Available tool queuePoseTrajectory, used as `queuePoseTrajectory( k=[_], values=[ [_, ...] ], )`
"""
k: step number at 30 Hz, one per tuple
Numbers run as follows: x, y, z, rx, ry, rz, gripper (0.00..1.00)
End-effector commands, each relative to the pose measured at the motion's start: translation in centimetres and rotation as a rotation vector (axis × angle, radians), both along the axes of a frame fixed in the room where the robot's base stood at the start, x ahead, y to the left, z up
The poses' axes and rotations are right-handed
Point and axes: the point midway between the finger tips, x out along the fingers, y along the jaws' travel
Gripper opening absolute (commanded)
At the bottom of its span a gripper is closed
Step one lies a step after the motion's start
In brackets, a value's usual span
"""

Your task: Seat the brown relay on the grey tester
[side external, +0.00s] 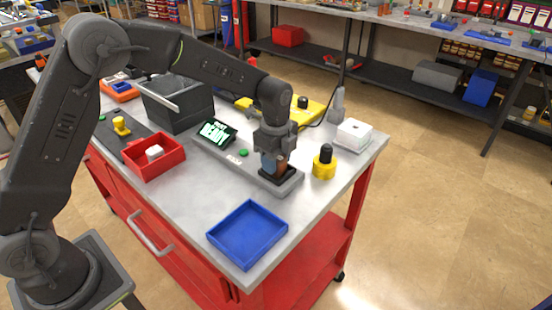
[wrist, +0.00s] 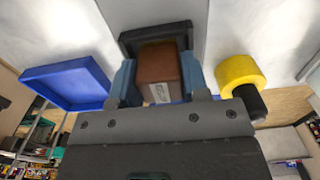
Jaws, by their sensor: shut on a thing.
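The brown relay (wrist: 163,66) is a box with a small pale label, held between the blue fingers of my gripper (wrist: 163,75) in the wrist view. In the side view my gripper (side external: 272,165) points down over the dark socket at the right end of the grey tester (side external: 228,156), and the relay (side external: 281,166) shows partly behind a finger. The dark socket (side external: 291,185) shows its rim around the relay's lower end. I cannot tell whether the relay is fully down in it. The tester's screen (side external: 214,133) is lit green and reads "READY" in part.
A blue tray (side external: 247,234) lies at the front of the table. A yellow and black cylinder (side external: 324,163) stands close to the right of my gripper, with a white box (side external: 354,134) behind it. A red bin (side external: 150,160) and a dark grey box (side external: 178,107) stand at left.

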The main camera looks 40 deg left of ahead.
Motion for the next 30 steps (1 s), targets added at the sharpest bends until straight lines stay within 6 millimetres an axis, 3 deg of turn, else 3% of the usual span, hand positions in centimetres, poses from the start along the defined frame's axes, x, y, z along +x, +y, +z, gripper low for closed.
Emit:
queuePoseTrajectory(
  k=[13,14,21,23,30],
  values=[
    [0.02,0.0,-0.08,0.0,0.0,0.0,0.18],
    [0.02,0.0,-0.08,0.0,-0.001,0.0,0.44],
    [0.02,0.0,-0.08,0.0,0.0,0.0,0.67],
    [0.02,0.0,-0.08,0.0,0.0,0.0,0.72],
    [0.01,0.0,-0.02,0.0,0.0,0.0,0.72]
  ],
)
